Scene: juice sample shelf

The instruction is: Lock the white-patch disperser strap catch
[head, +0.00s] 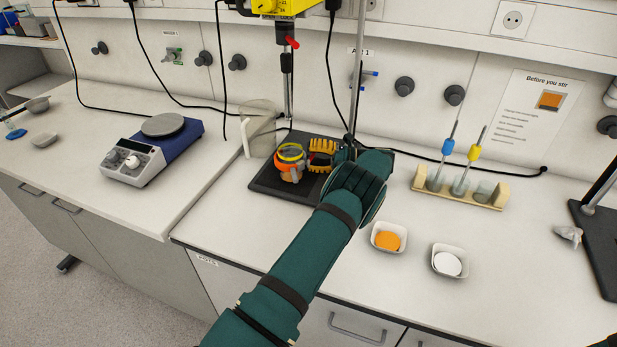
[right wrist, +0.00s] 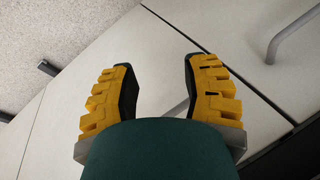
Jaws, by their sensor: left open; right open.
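The disperser is a yellow motor head (head: 280,6) at the top of the head view, with a red lever (head: 291,42) and a dark shaft below it. An orange-banded vessel with a yellow ring (head: 290,164) stands on the black stand base (head: 268,186). A pale spot shows on its band; I cannot tell whether it is the white patch or make out the catch. My left gripper (head: 311,153) is open, its yellow fingers just right of the vessel; contact is unclear. My right gripper (right wrist: 158,70) is open and empty in the right wrist view.
A hotplate stirrer (head: 152,149) stands on the left bench. Right of my left arm are a dish of orange material (head: 388,238), a dish of white material (head: 448,262) and a wooden rack with glass vials (head: 460,193). A stand rod rises behind my left gripper.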

